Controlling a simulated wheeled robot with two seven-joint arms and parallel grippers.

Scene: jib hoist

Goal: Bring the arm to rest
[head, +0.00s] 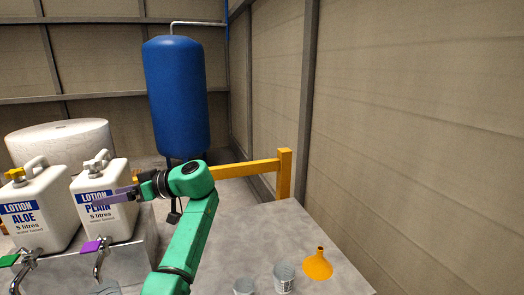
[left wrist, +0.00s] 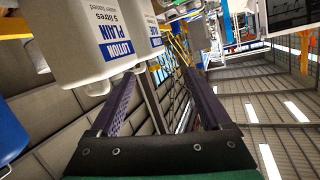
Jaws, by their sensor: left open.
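My left arm reaches up from the bottom of the head view and bends left at the wrist. My left gripper (head: 112,198) points left, in front of the jug labelled LOTION PLAIN (head: 100,205). Its fingers look purple. In the left wrist view the two fingers (left wrist: 160,105) stand apart with nothing between them. The PLAIN jug (left wrist: 85,40) shows there at the upper left, beyond the left finger. Whether the gripper touches the jug cannot be told from the head view. My right gripper is in neither view.
A LOTION ALOE jug (head: 38,212) stands left of the PLAIN jug. A purple-handled tap (head: 92,246) and a green-handled tap (head: 10,260) sit below them. Two cups (head: 284,277) (head: 244,287) and an orange funnel (head: 317,263) stand at the front right. A yellow rail (head: 245,169) runs behind.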

